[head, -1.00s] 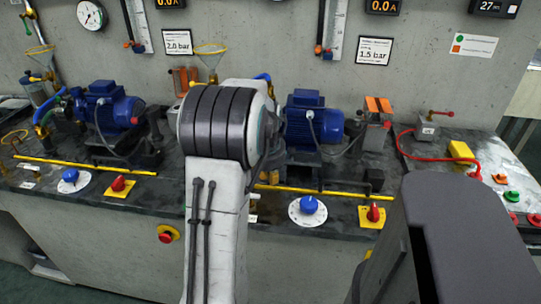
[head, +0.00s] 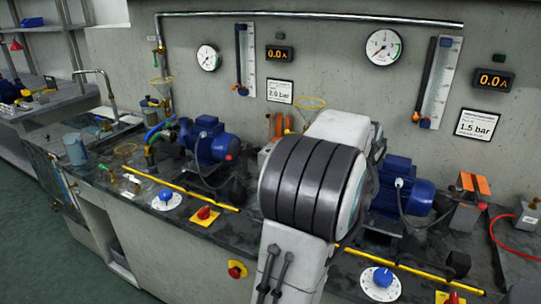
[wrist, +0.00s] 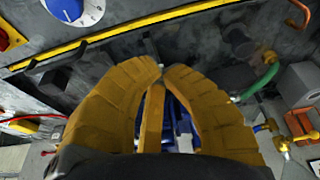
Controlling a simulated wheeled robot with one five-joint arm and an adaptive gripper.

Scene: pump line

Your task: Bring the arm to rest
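My arm (head: 314,185) rises from the bottom of the head view, with its dark ribbed joint in front of the bench. It hides my gripper in that view. In the wrist view my gripper (wrist: 162,68) shows as two yellow-brown ribbed fingers that curve together until their tips meet or nearly meet. A narrow yellow strip and part of a blue motor (wrist: 182,128) show through the gap between the fingers. I see nothing clearly held at the tips. The fingers are over the bench, near a long yellow rail (wrist: 130,35).
The bench carries a left blue motor (head: 210,140), a right blue motor (head: 405,190), blue dials (head: 165,197) and red switches (head: 204,213). A funnel (head: 310,103) stands just behind my arm. Gauges (head: 384,47) hang on the wall. Green floor (head: 40,250) is clear at left.

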